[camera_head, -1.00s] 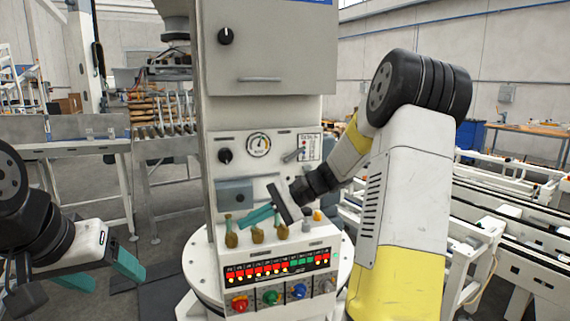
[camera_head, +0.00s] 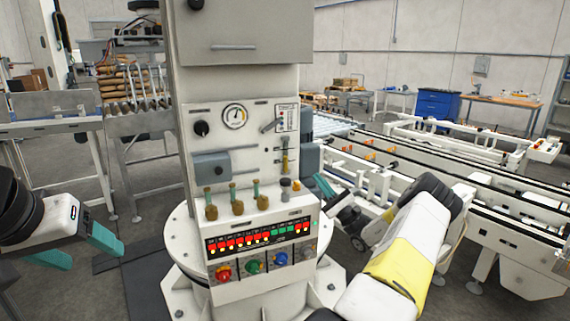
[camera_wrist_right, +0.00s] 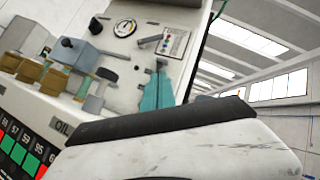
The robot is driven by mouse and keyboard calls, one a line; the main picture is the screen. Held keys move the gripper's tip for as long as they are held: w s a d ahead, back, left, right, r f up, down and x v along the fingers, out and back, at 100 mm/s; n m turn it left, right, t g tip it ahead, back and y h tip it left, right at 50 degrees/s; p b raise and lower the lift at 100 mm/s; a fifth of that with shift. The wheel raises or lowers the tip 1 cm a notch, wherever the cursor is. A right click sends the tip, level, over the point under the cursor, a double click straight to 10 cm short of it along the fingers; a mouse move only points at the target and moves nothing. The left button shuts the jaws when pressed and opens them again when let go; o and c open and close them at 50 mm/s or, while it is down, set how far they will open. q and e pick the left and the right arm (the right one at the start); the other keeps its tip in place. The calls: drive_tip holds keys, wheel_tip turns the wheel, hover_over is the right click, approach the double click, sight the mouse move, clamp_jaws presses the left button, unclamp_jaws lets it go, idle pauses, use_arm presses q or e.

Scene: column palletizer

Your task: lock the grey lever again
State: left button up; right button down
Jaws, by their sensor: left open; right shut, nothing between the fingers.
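The grey lever (camera_head: 270,126) is on the upper right of the white column's panel, beside a small label plate (camera_head: 287,118). It slants, with one end up toward the plate. In the right wrist view the lever (camera_wrist_right: 150,40) also shows, left of the plate. My right gripper (camera_head: 324,187) is shut and empty at the right side of the panel, below the lever and apart from it. Its teal fingers (camera_wrist_right: 157,90) lie together in the right wrist view. My left gripper (camera_head: 82,248) is open and empty, low at the left.
Several brass valves with teal stems (camera_head: 237,208) stand on the panel's ledge. Below are lit buttons (camera_head: 258,239) and coloured knobs (camera_head: 253,267). A gauge (camera_head: 235,117) and a grey-blue box (camera_head: 211,167) are left of the lever. Conveyor frames (camera_head: 440,170) stand at the right.

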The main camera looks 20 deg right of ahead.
approach(271, 126)
drive_tip(key=w, duration=0.1)
drive_tip(key=w+d, duration=0.1)
drive_tip(key=w, duration=0.1)
drive_tip(key=w+d, duration=0.1)
drive_tip(key=w, duration=0.1)
drive_tip(key=shift+w+d, duration=0.2)
drive_tip(key=shift+w, duration=0.05)
drive_tip(key=shift+a+r, duration=0.3)
drive_tip(key=shift+r, duration=0.3)
drive_tip(key=shift+a+r, duration=0.3)
drive_tip(key=shift+r, duration=0.3)
drive_tip(key=shift+a+r, duration=0.3)
drive_tip(key=shift+r, duration=0.3)
